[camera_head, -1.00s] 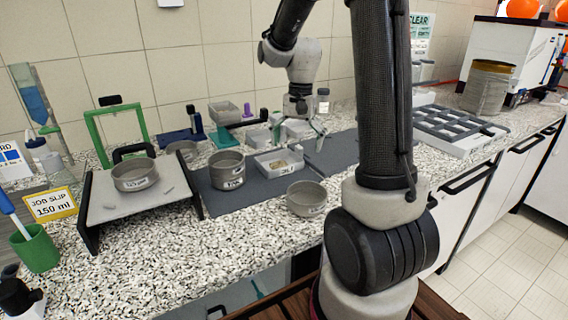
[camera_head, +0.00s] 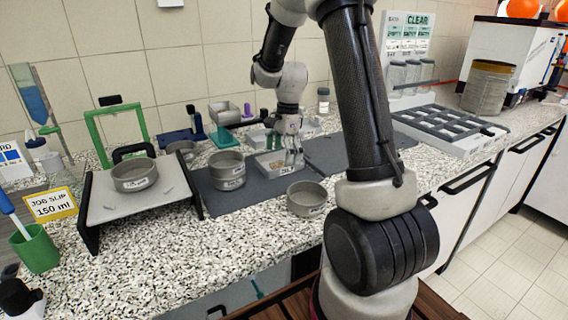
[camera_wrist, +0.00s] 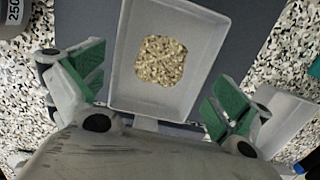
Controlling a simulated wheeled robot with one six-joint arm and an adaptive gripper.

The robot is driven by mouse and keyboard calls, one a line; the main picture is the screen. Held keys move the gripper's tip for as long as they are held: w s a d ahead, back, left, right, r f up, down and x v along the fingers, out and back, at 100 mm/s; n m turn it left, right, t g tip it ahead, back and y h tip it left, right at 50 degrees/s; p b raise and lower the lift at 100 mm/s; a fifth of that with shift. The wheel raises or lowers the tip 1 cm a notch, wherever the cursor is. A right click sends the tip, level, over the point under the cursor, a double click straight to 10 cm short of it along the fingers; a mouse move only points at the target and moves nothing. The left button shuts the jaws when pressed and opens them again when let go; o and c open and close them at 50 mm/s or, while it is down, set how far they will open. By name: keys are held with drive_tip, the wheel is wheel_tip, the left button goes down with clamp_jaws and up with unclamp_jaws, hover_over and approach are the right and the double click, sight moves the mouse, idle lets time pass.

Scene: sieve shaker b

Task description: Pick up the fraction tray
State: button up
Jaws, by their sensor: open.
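The fraction tray (camera_head: 268,166) is a small pale grey rectangular tray on the dark grey mat. In the wrist view the tray (camera_wrist: 122,70) holds a patch of tan grains (camera_wrist: 161,61) and carries a label on its front in the head view. My gripper (camera_head: 284,155) is above the right part of the tray in the head view. In the wrist view my gripper (camera_wrist: 150,95) is open, with one green-padded finger on each side of the tray. A gap shows between each pad and the tray's walls.
Grey sieves stand left (camera_head: 227,170) and front right (camera_head: 306,198) of the tray. Another sieve (camera_head: 134,174) sits on a black-sided stand (camera_head: 100,208). Another pale tray (camera_wrist: 285,115) lies to the right in the wrist view. A gridded rack (camera_head: 447,128) stands farther right.

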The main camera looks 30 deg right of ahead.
drive_tip(key=shift+f, duration=0.5)
drive_tip(key=shift+c, duration=0.2)
